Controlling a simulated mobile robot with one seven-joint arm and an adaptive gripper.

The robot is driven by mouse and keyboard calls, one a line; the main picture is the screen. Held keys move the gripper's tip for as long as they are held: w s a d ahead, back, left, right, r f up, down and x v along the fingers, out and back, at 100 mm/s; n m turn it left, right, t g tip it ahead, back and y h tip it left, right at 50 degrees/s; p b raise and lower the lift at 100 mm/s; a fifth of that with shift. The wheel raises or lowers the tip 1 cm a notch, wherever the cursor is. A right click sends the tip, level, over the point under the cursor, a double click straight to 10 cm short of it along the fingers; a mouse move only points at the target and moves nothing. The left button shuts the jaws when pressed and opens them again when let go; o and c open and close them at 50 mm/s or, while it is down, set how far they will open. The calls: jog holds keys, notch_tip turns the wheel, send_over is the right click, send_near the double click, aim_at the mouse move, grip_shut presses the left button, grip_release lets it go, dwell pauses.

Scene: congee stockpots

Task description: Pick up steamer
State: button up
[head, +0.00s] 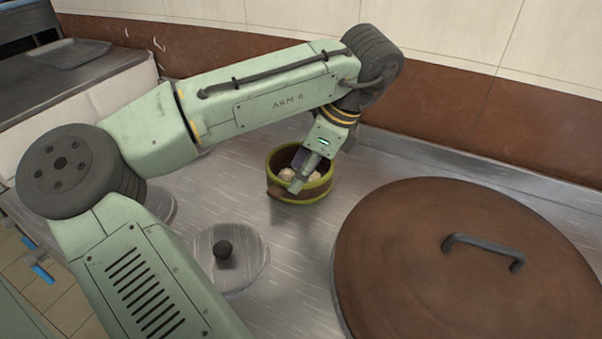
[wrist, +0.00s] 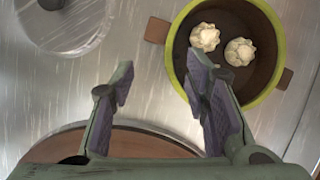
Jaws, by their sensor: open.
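The steamer (head: 318,191) is a round, low brown pot with a yellow-green rim and small brown side handles. It stands on the metal counter and holds pale buns. In the wrist view the steamer (wrist: 262,97) is at the upper right, with two buns in it. My gripper (head: 298,178) is at the steamer in the head view and covers part of it. The right finger overlaps the steamer's left rim in the picture. I cannot tell whether it touches.
A large brown lid (head: 420,275) with a dark handle lies at the right front. A clear round lid (head: 245,262) with a black knob lies left of the steamer. Bare metal counter (head: 400,160) shows behind the steamer, below the brown and cream wall (head: 440,100).

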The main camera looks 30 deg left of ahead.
jog(key=x, duration=0.5)
jog(key=shift+a+f+p, duration=0.25)
jog(key=shift+f+p, duration=0.05)
grip_shut()
dwell(0.5)
